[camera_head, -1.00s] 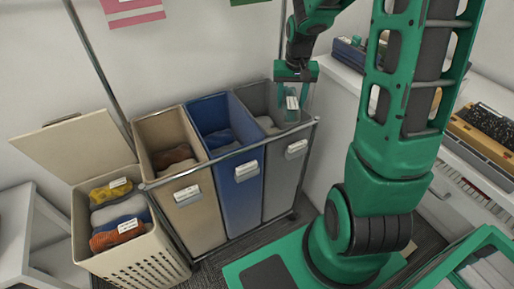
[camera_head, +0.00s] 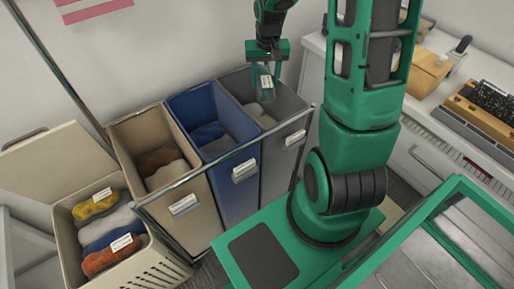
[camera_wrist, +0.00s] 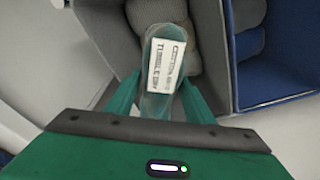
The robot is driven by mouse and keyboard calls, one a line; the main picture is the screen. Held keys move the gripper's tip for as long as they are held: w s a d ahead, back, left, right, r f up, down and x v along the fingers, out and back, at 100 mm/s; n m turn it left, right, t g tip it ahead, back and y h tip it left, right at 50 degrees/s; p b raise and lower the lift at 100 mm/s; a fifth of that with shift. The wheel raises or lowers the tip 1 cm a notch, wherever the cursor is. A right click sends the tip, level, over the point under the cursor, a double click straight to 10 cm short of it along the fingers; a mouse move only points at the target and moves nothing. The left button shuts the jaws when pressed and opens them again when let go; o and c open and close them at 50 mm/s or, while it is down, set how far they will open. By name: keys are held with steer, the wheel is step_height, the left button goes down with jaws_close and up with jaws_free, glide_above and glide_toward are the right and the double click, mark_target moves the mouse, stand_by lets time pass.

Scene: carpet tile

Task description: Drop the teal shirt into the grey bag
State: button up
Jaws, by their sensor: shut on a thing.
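The teal shirt (camera_head: 265,92) is a small rolled bundle with a white label. My gripper (camera_head: 266,82) is shut on it and holds it over the opening of the grey bag (camera_head: 284,150), the rightmost of three bags in the rack. In the wrist view the shirt (camera_wrist: 158,95) sits between the green fingers of my gripper (camera_wrist: 160,100), its label facing the camera. The grey bag's inside wall (camera_wrist: 205,50) shows around it, with grey clothes (camera_wrist: 160,15) lying below.
A blue bag (camera_head: 233,190) and a beige bag (camera_head: 190,218) stand left of the grey one, both with clothes inside. An open hamper (camera_head: 140,268) with several labelled rolls stands at the left. A white counter (camera_head: 405,110) is at the right.

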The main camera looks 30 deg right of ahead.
steer(key=shift+a+f, duration=0.1)
steer(key=shift+f, duration=1.1)
steer(key=o, duration=1.2)
steer(key=shift+o, duration=0.2)
steer(key=r, duration=0.3)
steer(key=s+r, duration=0.1)
steer(key=r, duration=0.6)
steer(key=shift+s+a+r, duration=0.15)
steer(key=shift+a+r, duration=0.15)
steer(key=shift+a, duration=0.1)
